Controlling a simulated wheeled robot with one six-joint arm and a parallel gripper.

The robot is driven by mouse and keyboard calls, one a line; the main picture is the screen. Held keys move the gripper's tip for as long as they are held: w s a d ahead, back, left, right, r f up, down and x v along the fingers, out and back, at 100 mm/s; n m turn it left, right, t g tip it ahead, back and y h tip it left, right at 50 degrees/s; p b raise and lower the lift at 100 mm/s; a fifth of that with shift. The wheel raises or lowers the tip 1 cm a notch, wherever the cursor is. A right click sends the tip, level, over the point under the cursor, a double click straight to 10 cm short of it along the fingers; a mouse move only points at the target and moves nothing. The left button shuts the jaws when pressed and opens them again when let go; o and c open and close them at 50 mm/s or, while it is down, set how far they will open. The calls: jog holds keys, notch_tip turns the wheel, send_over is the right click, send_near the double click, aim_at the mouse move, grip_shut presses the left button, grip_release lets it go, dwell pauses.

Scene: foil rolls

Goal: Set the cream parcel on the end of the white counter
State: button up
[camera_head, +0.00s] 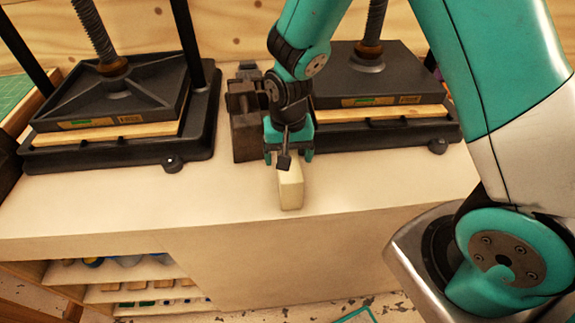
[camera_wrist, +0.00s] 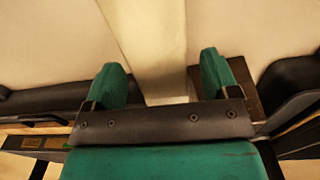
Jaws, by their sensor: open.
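The cream parcel (camera_head: 291,187) is a small pale block lying on the white counter (camera_head: 120,205) near its front edge. My gripper (camera_head: 288,157) is over the parcel's far part, with its fingers pointing down. In the wrist view the parcel (camera_wrist: 148,45) runs between the two green fingertips of my gripper (camera_wrist: 163,80). The fingers are apart, with a gap visible at least on the left side. The parcel's far end is hidden by the gripper.
A black screw press (camera_head: 115,100) stands on the left and another press (camera_head: 375,95) on the right. A dark block-like object (camera_head: 243,125) is just left of my gripper. Shelves (camera_head: 125,285) sit below the counter. The counter front is clear either side of the parcel.

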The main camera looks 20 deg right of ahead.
jog(key=shift+f, duration=0.75)
jog(key=c, duration=1.2)
jog(key=shift+w, duration=0.1)
jog(key=shift+c, duration=1.3)
jog(key=shift+r, duration=0.15)
